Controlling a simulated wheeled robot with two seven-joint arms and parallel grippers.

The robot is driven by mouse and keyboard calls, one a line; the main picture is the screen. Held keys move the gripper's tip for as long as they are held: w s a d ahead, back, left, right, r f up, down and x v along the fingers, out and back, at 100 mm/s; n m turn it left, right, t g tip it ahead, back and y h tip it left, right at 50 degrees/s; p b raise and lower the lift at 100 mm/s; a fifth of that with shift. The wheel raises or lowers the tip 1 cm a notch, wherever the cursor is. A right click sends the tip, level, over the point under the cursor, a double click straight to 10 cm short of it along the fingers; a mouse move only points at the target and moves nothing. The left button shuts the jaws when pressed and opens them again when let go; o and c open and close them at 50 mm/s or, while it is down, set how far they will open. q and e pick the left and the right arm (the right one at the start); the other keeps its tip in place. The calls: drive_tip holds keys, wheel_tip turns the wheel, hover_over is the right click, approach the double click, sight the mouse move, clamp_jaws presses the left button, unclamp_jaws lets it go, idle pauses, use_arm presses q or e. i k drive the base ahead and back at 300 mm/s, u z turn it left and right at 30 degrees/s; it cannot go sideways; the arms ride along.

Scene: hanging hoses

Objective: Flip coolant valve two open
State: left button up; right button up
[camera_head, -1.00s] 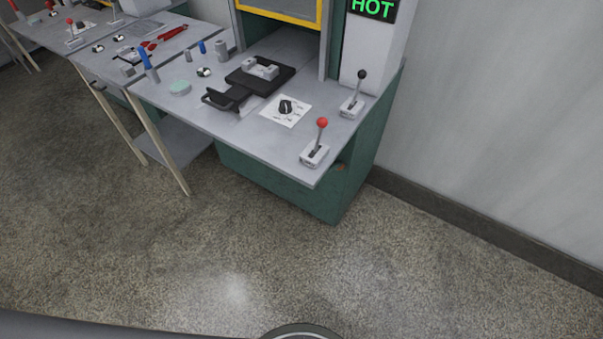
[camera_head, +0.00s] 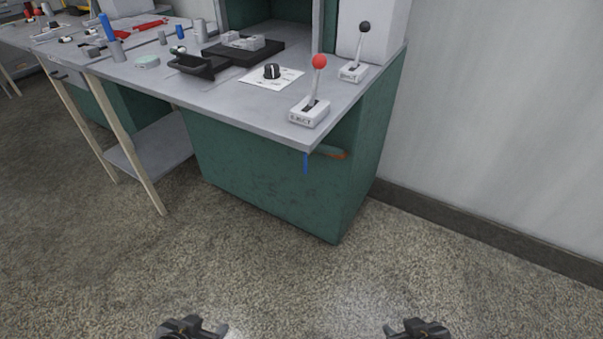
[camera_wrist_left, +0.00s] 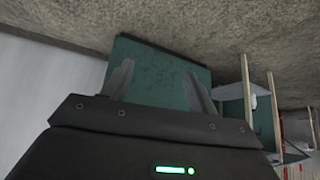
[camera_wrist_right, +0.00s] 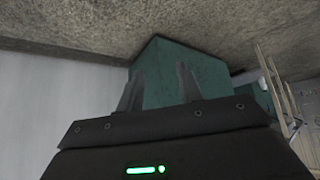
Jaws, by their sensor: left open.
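A blue handle (camera_head: 305,163) hangs below the front right corner of the workbench, beside a brown-orange pipe-like part (camera_head: 330,152) on the green cabinet. It may be a coolant valve, but no label or number is readable, and most of it is hidden under the bench top. My left gripper (camera_head: 193,328) is low at the bottom edge, left of the cabinet's corner. It is open and empty, its fingers apart in the left wrist view (camera_wrist_left: 158,85). My right gripper (camera_head: 418,328) is low at the bottom right. Its fingers are apart and empty in the right wrist view (camera_wrist_right: 160,85).
On the bench top (camera_head: 215,95) stand a red-knobbed lever (camera_head: 312,95) marked EJECT, a black-knobbed lever (camera_head: 356,58), a dial (camera_head: 272,72) and a black tray-like fixture (camera_head: 195,65). The green cabinet (camera_head: 285,185) stands below. The speckled floor (camera_head: 300,275) before it is clear.

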sight(304, 155)
drive_tip(key=u, duration=1.45)
drive_tip(key=i, duration=0.8)
drive_tip(key=z, duration=1.35)
